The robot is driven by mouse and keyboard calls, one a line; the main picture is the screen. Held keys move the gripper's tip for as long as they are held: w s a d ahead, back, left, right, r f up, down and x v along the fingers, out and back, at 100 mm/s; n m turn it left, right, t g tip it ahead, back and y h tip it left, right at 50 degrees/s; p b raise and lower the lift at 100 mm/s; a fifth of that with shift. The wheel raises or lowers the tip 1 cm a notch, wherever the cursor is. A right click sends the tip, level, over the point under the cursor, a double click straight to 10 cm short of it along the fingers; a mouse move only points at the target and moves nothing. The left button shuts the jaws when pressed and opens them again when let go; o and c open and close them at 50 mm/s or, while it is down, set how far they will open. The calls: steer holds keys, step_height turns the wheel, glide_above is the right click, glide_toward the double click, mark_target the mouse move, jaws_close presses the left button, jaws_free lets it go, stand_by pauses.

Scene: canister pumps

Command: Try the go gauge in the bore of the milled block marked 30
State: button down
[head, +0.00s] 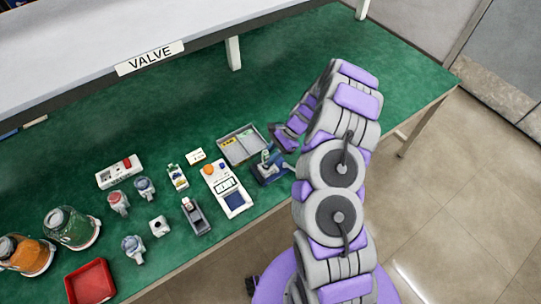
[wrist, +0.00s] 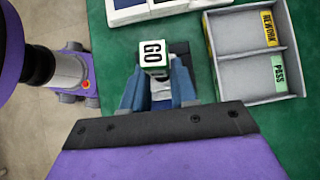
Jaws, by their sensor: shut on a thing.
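The go gauge (wrist: 153,55) has a pale block-shaped end marked GO. In the wrist view it sits between the blue-grey fingers of my gripper (wrist: 158,90), which is shut on it. In the head view my gripper (head: 268,166) is at the right end of the row of items, beside the divided tray, and the gauge's outline is hard to make out there. A small pale block with a dark bore (head: 160,225) stands on the green bench, well to the left of my gripper. I cannot read a 30 on it.
The divided tray (wrist: 213,72) has REWORK and PASS compartments. A white instrument with an orange button (head: 228,190) stands left of my gripper. Several small pump parts, two jars and a red tray (head: 90,283) are farther left. A VALVE-labelled shelf (head: 150,58) overhangs the back.

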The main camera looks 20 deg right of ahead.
mark_target(267, 152)
steer(key=shift+r, duration=0.2)
steer(key=shift+r+p, duration=1.7)
steer(key=shift+r, duration=0.8)
